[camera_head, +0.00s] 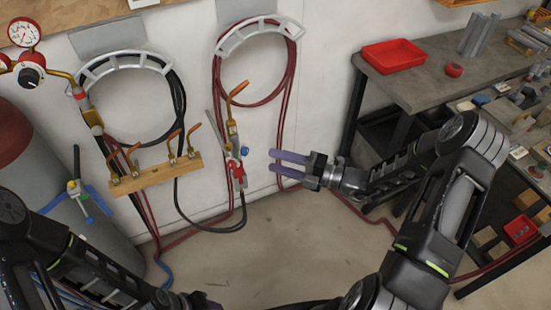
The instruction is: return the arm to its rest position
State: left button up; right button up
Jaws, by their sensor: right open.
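My right gripper (288,164) is in the middle of the camera_head view. Its two purple fingers point left and are apart, with nothing between them. My right arm (430,225) comes in from the lower right and is bent at the elbow. My left arm (75,262) comes in from the lower left, and its far end runs down to the bottom edge. The fingers of my left gripper do not show clearly; only a dark purplish part shows at the bottom edge.
A torch (237,165) hangs at the wall left of my right gripper. A wooden rack (155,180) holds copper-coloured tips. Hoses hang on two wall hangers (262,30). A workbench (425,85) with a red tray (393,56) stands right. A grey cylinder (85,225) stands left. The floor (270,250) between is mostly clear.

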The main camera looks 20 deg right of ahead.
dwell(0.3)
jog(key=s+a+f+n+g+h, duration=0.35)
jog(key=s+f+n+g, duration=0.25)
jog(key=s+f+n, duration=0.55)
jog(key=s+a+f+n+g+h, duration=0.2)
jog(key=s+f+n+g+h, duration=0.3)
jog(key=s+f+n, duration=0.85)
jog(key=a+r+n+b, duration=0.1)
jog(key=a+n+b, duration=0.1)
jog(key=a+n, duration=0.7)
jog(key=shift+s+a+n+g+h, duration=0.25)
jog(key=shift+n+h, duration=0.2)
jog(key=shift+n, duration=3.95)
